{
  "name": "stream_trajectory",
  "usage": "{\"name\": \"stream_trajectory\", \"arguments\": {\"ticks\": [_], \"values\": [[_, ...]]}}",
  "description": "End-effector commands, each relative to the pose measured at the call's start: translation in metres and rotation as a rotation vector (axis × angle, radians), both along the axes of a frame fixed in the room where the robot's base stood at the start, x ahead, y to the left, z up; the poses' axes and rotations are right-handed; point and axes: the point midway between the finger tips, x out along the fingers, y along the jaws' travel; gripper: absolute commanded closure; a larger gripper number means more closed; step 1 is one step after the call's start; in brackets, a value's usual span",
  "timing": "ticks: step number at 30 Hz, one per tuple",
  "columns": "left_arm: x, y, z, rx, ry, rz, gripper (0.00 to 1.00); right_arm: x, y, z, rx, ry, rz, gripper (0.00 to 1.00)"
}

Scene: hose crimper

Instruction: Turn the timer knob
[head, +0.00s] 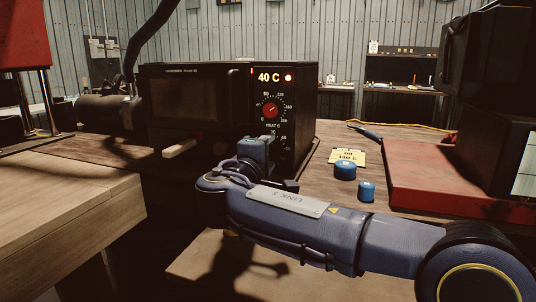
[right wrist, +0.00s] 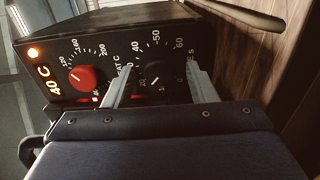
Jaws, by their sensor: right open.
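The black timer knob (right wrist: 154,74) sits on the oven's dark front panel, inside a ring of white numbers. In the right wrist view my right gripper (right wrist: 160,70) is open, with one finger on each side of the knob. The fingertips are close to the panel; I cannot tell whether they touch the knob. In the head view the right gripper (head: 272,150) covers the timer knob. The red heat knob (head: 270,110) is above it on the oven (head: 312,110), and also shows in the right wrist view (right wrist: 83,79). My left gripper is not in view.
The display (head: 268,77) reads 40 C beside a lit lamp. Two blue caps (head: 345,171) and a yellow note (head: 348,156) lie on the bench to the right. A red-topped base (head: 440,180) stands farther right. A wooden table (head: 60,215) is at left.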

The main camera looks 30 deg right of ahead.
Motion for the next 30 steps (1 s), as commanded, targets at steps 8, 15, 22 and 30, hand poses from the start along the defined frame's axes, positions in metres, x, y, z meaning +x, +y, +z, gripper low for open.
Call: {"name": "stream_trajectory", "arguments": {"ticks": [8, 15, 22, 30], "values": [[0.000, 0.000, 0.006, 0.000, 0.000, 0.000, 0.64, -0.030, 0.036, 0.001, -0.001, 0.001, 0.006, 0.48], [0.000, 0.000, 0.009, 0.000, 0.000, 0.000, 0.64, -0.046, 0.054, 0.000, 0.000, 0.000, 0.001, 0.48], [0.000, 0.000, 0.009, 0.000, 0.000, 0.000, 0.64, -0.048, 0.056, 0.000, 0.000, 0.000, 0.001, 0.48], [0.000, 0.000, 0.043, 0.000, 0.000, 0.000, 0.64, -0.040, 0.060, 0.010, -0.098, 0.113, -0.006, 0.49]]}}
